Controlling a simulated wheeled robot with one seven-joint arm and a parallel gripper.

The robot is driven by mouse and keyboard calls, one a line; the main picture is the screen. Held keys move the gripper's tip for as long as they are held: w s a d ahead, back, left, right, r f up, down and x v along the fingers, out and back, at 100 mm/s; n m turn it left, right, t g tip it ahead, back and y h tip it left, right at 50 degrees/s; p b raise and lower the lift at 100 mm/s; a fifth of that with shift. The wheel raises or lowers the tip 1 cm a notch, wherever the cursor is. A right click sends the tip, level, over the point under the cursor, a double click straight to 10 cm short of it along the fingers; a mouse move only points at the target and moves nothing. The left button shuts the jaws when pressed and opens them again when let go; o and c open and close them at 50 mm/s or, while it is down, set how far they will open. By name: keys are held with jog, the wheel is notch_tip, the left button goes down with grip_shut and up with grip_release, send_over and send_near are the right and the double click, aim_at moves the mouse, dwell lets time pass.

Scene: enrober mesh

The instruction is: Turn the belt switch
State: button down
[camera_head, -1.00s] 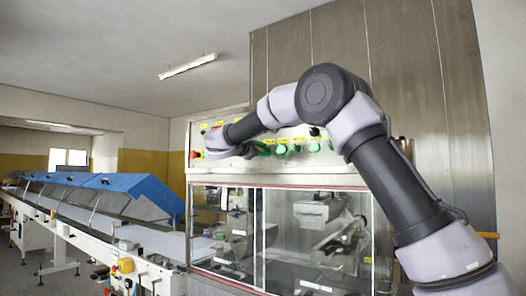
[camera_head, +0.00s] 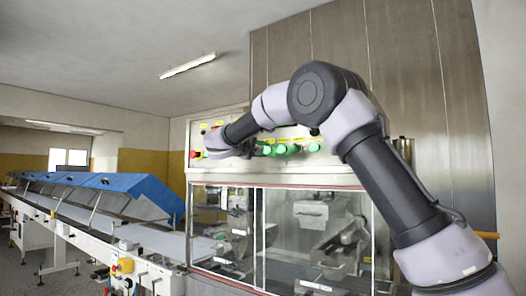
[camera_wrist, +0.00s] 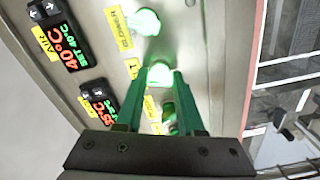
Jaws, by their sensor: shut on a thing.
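The control panel (camera_head: 337,171) is the pale upper face of the machine, with a row of green-lit switches. In the wrist view my gripper (camera_wrist: 161,84) reaches onto the panel (camera_wrist: 187,27), its two fingers on either side of one glowing green switch knob, which I take as the belt switch (camera_wrist: 160,74). The fingers are shut on it. Its label is partly covered and I cannot read it.
Another green-lit switch (camera_wrist: 146,22) sits just above in the wrist view. Temperature displays (camera_wrist: 72,45) are at the left. A red button (camera_head: 193,154) is at the panel's left end. Glazed doors (camera_head: 315,235) lie below the panel. A conveyor (camera_head: 75,222) with blue covers runs left.

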jog(key=shift+f+m, duration=0.1)
jog(key=shift+m, duration=1)
jog(key=c, duration=0.5)
grip_release()
jog(key=v, duration=1)
jog(key=shift+s+a, duration=0.2)
jog(key=shift+s, duration=0.15)
